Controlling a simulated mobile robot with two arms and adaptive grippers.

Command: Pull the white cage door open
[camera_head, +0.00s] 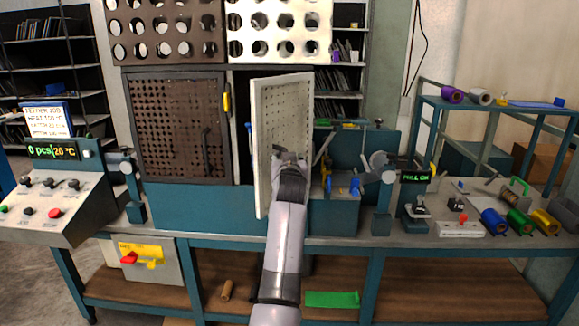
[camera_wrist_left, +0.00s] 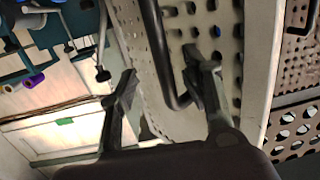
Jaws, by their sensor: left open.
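The white cage door (camera_head: 284,115) is a perforated panel standing swung out from the machine, with an opening beside it. In the left wrist view the door (camera_wrist_left: 205,22) fills the upper middle, with a dark bar handle (camera_wrist_left: 159,45) on its perforated face. My left gripper (camera_head: 289,158) is at the door's lower part in the head view. In the left wrist view my left gripper (camera_wrist_left: 160,72) is open. The handle's lower bend lies between its fingers, close to the right finger; whether they touch I cannot tell. My right gripper is not in view.
A brown perforated door (camera_head: 180,125) stands shut left of the white one. A control console (camera_head: 50,205) is at the left. Coloured rolls (camera_head: 519,222) and a small display (camera_head: 415,177) are on the bench (camera_head: 330,241) at the right.

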